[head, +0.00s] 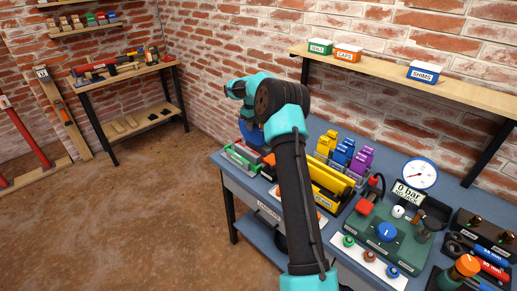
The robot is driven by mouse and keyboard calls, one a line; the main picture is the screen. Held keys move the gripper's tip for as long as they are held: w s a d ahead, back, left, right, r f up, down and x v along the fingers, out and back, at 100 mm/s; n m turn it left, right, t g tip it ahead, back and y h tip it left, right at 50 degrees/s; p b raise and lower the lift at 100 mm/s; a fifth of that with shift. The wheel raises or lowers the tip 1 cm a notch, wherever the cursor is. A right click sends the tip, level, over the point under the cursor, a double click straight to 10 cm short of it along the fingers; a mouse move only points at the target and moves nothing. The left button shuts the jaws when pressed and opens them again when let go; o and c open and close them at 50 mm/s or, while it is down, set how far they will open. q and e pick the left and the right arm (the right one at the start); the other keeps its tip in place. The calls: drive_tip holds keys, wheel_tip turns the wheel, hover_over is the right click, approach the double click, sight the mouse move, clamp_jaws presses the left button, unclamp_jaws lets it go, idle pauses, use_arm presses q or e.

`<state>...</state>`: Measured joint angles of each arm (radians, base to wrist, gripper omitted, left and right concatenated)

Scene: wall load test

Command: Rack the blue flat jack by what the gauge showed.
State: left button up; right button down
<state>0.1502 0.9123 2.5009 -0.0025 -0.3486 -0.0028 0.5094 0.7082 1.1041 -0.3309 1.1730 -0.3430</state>
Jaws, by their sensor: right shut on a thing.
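My right arm reaches up from the bottom and bends left over the far left end of the blue bench. My right gripper (246,116) points down there and is shut on a blue piece, which appears to be the blue flat jack (251,134); my arm partly hides it. The blue piece is above or at the low green and red racks (243,154); I cannot tell whether it touches them. The round white gauge (419,173) stands at the right, with a sign (407,191) reading 0 bar. My left gripper is not in view.
Yellow, blue and purple blocks (343,152) stand behind a yellow tool tray (331,180). Labelled boxes (347,53) sit on the wall shelf (400,76).

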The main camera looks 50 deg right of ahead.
sight(253, 134)
drive_tip(key=shift+f, duration=2.85)
idle(0.4)
drive_tip(key=c, duration=0.5)
unclamp_jaws()
drive_tip(key=shift+f, duration=0.1)
drive_tip(key=shift+r, duration=0.2)
drive_tip(key=shift+r, duration=3.85)
